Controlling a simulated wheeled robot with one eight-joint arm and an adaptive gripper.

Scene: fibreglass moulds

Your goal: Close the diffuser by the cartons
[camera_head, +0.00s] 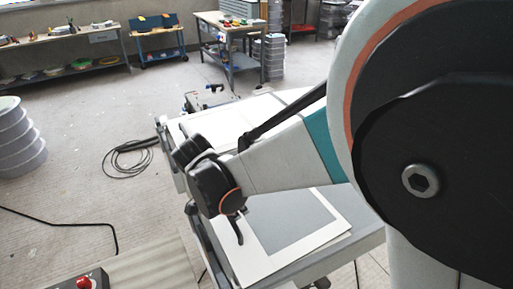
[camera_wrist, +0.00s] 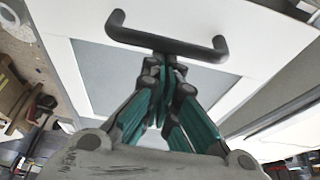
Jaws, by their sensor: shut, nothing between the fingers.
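The diffuser appears as a white-framed panel with a grey middle (camera_wrist: 100,70) in the wrist view, with a dark bar handle (camera_wrist: 165,40) across the top. It also shows below my arm in the head view (camera_head: 290,225). My gripper (camera_wrist: 166,68) is shut and empty, its fingers converging at the middle of the handle's near side. Whether the tips touch the handle I cannot tell. In the head view, my wrist hides most of the gripper. Brown cartons (camera_wrist: 12,95) show at the wrist view's left edge.
A black cable (camera_head: 125,158) lies coiled on the floor. Stacked white tubs (camera_head: 18,140) stand at left. A bench with a red knob (camera_head: 88,282) is at the bottom left. Workbenches (camera_head: 55,50) line the back; the floor between is mostly open.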

